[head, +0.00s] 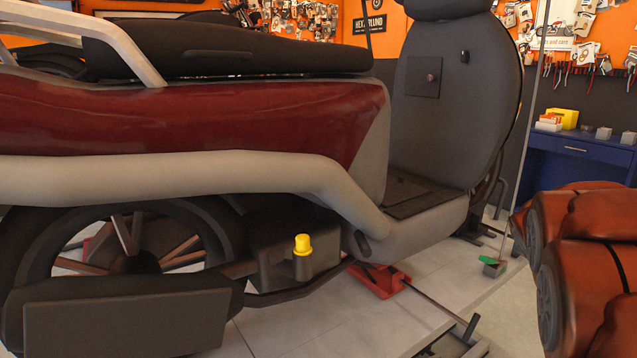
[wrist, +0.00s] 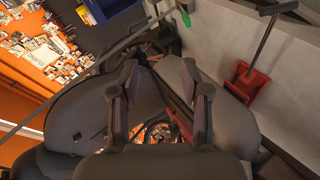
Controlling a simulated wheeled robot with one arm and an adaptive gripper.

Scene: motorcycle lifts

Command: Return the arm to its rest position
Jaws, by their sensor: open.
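My gripper (wrist: 166,82) shows in the wrist view with its two dark fingers spread apart. Nothing is between the fingertips. Behind them lie dark grey parts of a scooter, and I cannot tell the distance. The dark red and grey scooter (head: 200,115) fills much of the head view. A yellow cap (head: 302,243) stands upright on a dark housing low on its side.
A green-topped lever (head: 489,260) is farther right. A blue cabinet (head: 580,148) stands behind.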

